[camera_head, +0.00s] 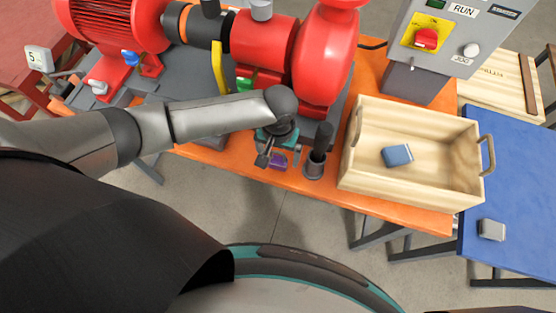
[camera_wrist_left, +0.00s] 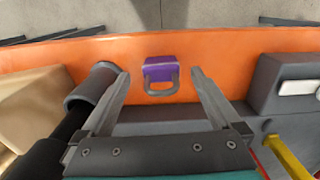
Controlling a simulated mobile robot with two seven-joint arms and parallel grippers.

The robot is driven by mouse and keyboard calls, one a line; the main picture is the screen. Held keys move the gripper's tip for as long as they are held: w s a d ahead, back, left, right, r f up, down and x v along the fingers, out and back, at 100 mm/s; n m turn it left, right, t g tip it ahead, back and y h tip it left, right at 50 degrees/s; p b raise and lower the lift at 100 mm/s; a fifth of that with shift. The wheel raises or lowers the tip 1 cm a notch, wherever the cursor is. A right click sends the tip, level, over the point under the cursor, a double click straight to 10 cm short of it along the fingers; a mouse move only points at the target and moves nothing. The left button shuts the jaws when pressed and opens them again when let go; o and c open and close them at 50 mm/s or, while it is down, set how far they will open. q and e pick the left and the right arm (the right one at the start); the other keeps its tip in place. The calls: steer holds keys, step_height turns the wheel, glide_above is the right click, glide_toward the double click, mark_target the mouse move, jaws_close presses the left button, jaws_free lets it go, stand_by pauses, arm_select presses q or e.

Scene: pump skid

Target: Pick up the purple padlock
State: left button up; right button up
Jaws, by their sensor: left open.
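The purple padlock (camera_head: 278,161) lies on the orange bench top near its front edge, in front of the red pump. In the left wrist view the padlock (camera_wrist_left: 160,69) shows its purple body towards the bench edge and its grey shackle towards my gripper. My left gripper (camera_head: 270,157) is open and points down at the padlock. In the left wrist view its two fingers (camera_wrist_left: 160,74) appear on either side of the padlock, with gaps on both sides. I cannot tell their height above the bench. My right gripper is not in view.
A dark cup with a black handle (camera_head: 314,164) stands close to the right of the padlock. A wooden crate (camera_head: 390,192) holding a blue block (camera_head: 397,155) is farther right. The red pump (camera_head: 325,55) stands behind. A blue table (camera_head: 525,200) bears a grey block (camera_head: 491,230).

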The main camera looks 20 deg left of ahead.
mark_target(278, 161)
arm_select(q)
step_height(278, 161, down, 3)
steer(key=shift+s+a+f, duration=0.1)
steer(key=shift+f, duration=0.05)
jaws_close()
stand_by(0.8)
